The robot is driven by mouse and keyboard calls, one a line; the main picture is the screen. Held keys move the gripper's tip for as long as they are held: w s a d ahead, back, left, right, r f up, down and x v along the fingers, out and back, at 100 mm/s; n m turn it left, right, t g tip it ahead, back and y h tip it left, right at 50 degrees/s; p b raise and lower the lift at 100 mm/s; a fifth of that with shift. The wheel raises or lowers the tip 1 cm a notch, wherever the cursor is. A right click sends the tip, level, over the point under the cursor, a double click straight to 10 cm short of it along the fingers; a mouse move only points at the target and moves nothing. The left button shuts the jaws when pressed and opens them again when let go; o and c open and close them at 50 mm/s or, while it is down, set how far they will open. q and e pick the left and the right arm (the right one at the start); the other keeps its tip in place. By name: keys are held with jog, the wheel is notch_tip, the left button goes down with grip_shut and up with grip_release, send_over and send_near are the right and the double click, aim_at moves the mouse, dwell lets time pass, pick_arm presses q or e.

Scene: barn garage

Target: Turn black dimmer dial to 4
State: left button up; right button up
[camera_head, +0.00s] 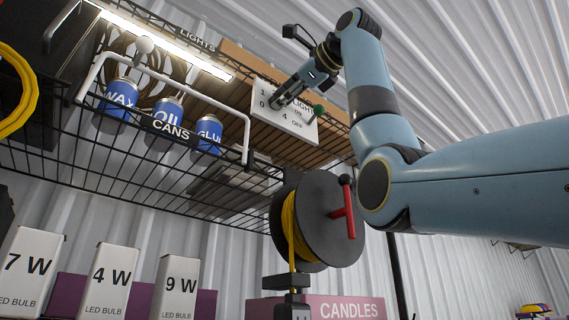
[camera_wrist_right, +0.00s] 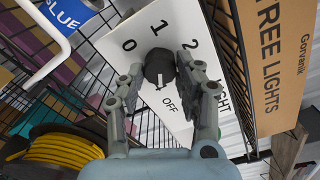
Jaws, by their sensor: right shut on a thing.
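The white dimmer panel (camera_head: 285,117) hangs at the front of the upper shelf and shows printed numbers, LIGHTS, ON and OFF. The black dial (camera_wrist_right: 159,66) stands on the panel (camera_wrist_right: 150,35) in the right wrist view. Its white mark lies on the lower side of the dial in that view, pointing away from the 1. My right gripper (camera_wrist_right: 155,75) is shut on the dial, with a finger on each side. In the head view the right gripper (camera_head: 287,97) covers the dial. My left gripper is out of view.
A small green round thing (camera_head: 319,110) sits at the panel's right edge. A cardboard box (camera_wrist_right: 275,70) is beside the panel. Blue cans (camera_head: 166,113) stand behind a white rail (camera_head: 249,135). A cable reel (camera_head: 325,220) hangs below. Bulb boxes (camera_head: 105,280) stand lower left.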

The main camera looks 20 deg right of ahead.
jog(key=shift+f+m, duration=0.2)
jog(key=shift+m, duration=0.1)
jog(key=o, duration=1.1)
jog(key=shift+r, duration=0.1)
jog(key=shift+o, duration=0.2)
jog(key=v, duration=1.2)
jog(key=shift+w, duration=0.1)
